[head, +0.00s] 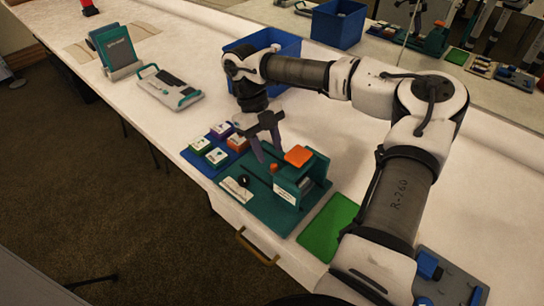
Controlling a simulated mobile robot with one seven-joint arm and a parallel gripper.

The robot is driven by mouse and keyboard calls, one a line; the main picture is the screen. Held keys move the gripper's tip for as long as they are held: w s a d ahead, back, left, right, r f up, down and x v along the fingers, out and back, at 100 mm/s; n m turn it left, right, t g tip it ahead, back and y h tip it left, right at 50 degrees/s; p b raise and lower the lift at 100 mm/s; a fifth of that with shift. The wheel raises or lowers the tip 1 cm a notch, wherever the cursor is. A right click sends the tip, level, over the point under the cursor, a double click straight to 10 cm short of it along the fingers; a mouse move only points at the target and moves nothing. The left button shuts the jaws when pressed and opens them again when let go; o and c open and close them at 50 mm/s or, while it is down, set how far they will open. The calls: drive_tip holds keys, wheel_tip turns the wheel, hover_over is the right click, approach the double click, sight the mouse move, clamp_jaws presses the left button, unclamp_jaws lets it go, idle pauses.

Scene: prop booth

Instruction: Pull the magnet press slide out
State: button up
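The magnet press (286,182) is a teal fixture with an upright housing and an orange block (298,156) on top. It stands on a teal base plate near the table's front edge. A small black knob (243,181) and a white label show on the plate's left part; I cannot tell for certain which part is the slide. My gripper (268,156) points down over the far left side of the press. Its two dark fingers are apart with nothing seen between them. Whether a fingertip touches the press is unclear.
Several small white-topped boxes (216,157) sit on a blue tray left of the press. A green mat (328,228) lies to its right. A blue bin (287,46) stands behind my arm. A clipboard-like teal frame (169,88) lies farther left. A mirror-like panel runs along the back.

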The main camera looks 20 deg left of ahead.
sight(273, 165)
drive_tip(key=shift+x, duration=2.05)
drive_tip(key=shift+a, duration=0.1)
drive_tip(key=shift+c, duration=0.4)
clamp_jaws()
